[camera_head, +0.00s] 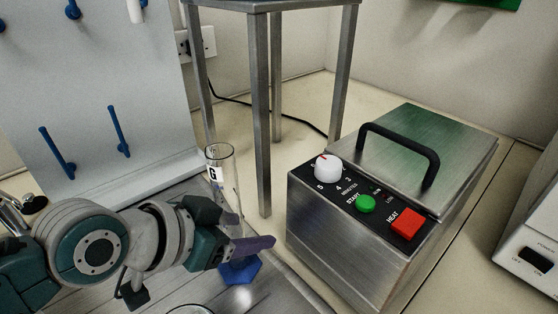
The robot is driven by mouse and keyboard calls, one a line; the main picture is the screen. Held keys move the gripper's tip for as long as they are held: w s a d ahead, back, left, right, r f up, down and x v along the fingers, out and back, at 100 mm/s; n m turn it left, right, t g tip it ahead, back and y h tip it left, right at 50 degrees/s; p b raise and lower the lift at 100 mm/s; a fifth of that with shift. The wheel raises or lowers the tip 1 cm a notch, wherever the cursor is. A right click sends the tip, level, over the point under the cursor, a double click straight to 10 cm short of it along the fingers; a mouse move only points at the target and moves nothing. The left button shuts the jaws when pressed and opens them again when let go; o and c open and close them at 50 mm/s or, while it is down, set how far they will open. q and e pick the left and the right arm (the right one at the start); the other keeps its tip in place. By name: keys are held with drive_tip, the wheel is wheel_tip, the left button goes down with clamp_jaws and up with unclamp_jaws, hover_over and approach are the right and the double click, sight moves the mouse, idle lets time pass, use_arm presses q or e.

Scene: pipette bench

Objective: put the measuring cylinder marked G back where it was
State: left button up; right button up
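The measuring cylinder marked G (214,174) is clear glass with a dark letter G on a white label near its rim and a blue foot (241,271). It looks upright in front of the grey panel; I cannot tell whether its foot touches the surface below. My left gripper (254,246) reaches in from the left at the cylinder's lower part, with a purple finger crossing in front of it just above the foot. The finger hides part of the glass, and I cannot tell whether the grip is closed on it. My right gripper is out of view.
A metal heating box (340,240) with a black handle, a white dial and buttons stands right of the cylinder. A metal stand (261,120) rises behind. A pegboard (85,100) with blue pegs is at the back left. A round glass rim (190,308) shows at the bottom edge.

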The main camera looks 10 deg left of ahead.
use_arm(q)
drive_tip(key=shift+s+a+r, duration=0.1)
drive_tip(key=shift+s+r, duration=0.05)
drive_tip(key=shift+r, duration=0.2)
drive_tip(key=p+v, duration=0.3)
drive_tip(key=v, duration=0.8)
drive_tip(key=s+a+n+g+y, duration=0.3)
drive_tip(key=s+n+g+y, duration=0.15)
drive_tip(key=s, duration=0.95)
wheel_tip(320, 180, up, 37)
drive_tip(key=p, duration=3.6)
drive_tip(key=shift+d, duration=0.15)
drive_tip(key=shift+r+m+g, duration=0.1)
drive_tip(key=shift+m+g, duration=0.15)
